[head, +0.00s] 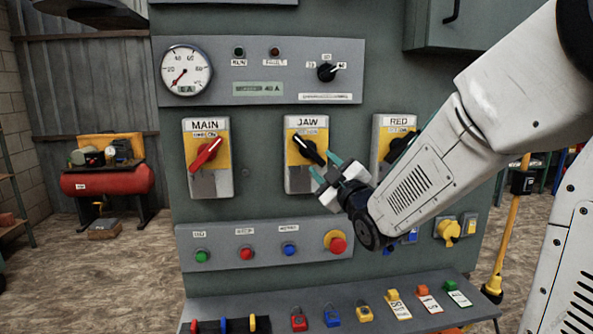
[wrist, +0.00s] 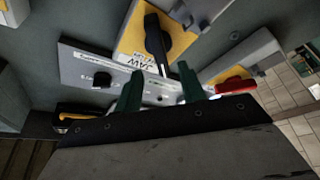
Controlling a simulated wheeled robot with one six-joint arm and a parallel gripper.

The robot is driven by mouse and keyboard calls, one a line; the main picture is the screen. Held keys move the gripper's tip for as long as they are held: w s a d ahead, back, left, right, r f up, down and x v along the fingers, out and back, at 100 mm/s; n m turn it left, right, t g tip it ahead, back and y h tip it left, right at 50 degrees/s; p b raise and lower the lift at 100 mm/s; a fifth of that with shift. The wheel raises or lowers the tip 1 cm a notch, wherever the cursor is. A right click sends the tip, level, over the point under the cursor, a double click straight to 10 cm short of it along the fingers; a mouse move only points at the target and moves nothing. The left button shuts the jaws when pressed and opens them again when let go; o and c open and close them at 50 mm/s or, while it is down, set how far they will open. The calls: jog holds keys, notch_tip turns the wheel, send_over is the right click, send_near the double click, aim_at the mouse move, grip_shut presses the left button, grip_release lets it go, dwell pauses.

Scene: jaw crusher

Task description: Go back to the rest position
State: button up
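My gripper (head: 325,165) has two teal fingers, which stand apart in front of the JAW switch. The JAW switch (head: 307,149) has a black handle on a yellow plate, and its lower right end lies close to the fingertips. In the wrist view the fingers of my gripper (wrist: 158,85) are spread, with the black JAW handle (wrist: 156,38) beyond and partly between them. I cannot tell whether they touch it. My white forearm (head: 430,180) reaches in from the right and partly covers the RED switch (head: 400,143).
The MAIN switch (head: 206,153) with a red handle is to the left. Below is a button panel (head: 218,252) with a red emergency stop (head: 337,244). A shelf (head: 270,308) with padlocks and tags juts out at the bottom. A gauge (head: 186,71) is above.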

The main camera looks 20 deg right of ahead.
notch_tip(320, 180, down, 11)
jog(key=d+m+g+h, duration=0.3)
jog(key=m+g, duration=0.1)
jog(key=g, duration=0.2)
jog(key=s+f+m+g, duration=0.4)
jog(key=s+f+g, duration=0.15)
jog(key=s, duration=0.35)
jog(key=s+a+r+g, duration=0.1)
jog(key=s+a+g, duration=0.1)
jog(key=s, duration=0.6)
jog(key=s+a+r+m+g+y, duration=0.1)
jog(key=s+a+r+g, duration=0.1)
jog(key=s, duration=0.6)
jog(key=s+a+r+m+g+y, duration=0.1)
jog(key=s+a+g, duration=0.3)
jog(key=s, duration=0.4)
jog(key=shift+s+a+r, duration=0.15)
jog(key=shift+a+r, duration=0.1)
jog(key=shift+a, duration=0.3)
